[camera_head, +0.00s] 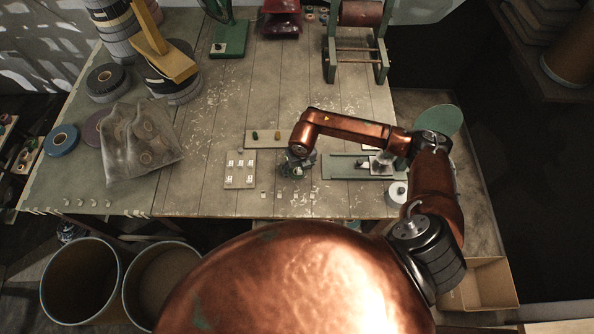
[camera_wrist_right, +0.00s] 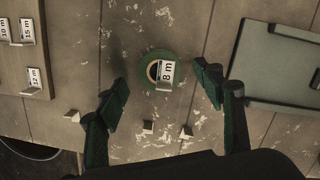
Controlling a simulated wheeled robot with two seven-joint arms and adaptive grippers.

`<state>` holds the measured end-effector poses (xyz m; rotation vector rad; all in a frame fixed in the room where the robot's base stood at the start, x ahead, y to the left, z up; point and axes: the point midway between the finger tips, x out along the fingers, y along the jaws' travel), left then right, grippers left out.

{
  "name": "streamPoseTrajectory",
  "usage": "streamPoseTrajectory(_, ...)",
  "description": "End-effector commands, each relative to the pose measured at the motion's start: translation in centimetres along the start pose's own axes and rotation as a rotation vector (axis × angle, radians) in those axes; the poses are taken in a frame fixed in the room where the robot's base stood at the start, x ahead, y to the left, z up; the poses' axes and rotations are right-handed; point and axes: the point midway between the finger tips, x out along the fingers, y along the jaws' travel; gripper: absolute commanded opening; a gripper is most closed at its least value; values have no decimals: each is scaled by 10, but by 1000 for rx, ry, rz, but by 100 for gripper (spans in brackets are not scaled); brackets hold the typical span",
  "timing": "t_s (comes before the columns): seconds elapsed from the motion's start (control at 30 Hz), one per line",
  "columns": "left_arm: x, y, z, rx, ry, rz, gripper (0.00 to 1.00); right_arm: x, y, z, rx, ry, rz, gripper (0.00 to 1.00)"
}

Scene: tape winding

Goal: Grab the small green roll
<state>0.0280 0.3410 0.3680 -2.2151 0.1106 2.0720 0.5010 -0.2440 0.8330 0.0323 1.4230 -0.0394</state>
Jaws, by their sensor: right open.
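The small green roll (camera_wrist_right: 147,83) lies flat on the wooden table, with a pale core and a white "8 m" tag (camera_wrist_right: 168,73) at its right side. My right gripper (camera_wrist_right: 163,86) is open above it, its two dark green fingers apart to the left and right of the roll, neither seen touching it. In the head view my right gripper (camera_head: 301,160) hangs over the middle of the table and largely hides the roll. My left gripper is in neither view.
A board with tags (camera_head: 240,170) lies left of my right gripper, and a green-grey plate fixture (camera_head: 345,167) lies right. Several small pale blocks (camera_wrist_right: 148,127) sit near the front edge. A plastic bag (camera_head: 137,140) and blue roll (camera_head: 61,139) are farther left.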

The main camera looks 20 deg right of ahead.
Motion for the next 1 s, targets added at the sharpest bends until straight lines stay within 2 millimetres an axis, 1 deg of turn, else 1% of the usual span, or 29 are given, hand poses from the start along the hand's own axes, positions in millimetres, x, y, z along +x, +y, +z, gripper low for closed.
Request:
streamPoseTrajectory(0.03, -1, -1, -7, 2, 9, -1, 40, 7, 0, 0, 1, 0, 1, 62)
streamPoseTrajectory(0.1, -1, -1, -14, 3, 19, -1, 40, 14, 0, 0, 1, 0, 1, 62)
streamPoseTrajectory(0.2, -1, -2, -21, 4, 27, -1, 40, 19, 1, 1, 0, -1, 2, 62)
streamPoseTrajectory(0.4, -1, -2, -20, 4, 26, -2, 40, 20, 1, 1, -1, -1, 1, 62)
streamPoseTrajectory(0.7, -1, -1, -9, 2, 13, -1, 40, 20, 1, 1, -1, -1, 1, 42)
streamPoseTrajectory(1.0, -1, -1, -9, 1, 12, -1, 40, 20, 1, 1, -1, -1, 1, 21)
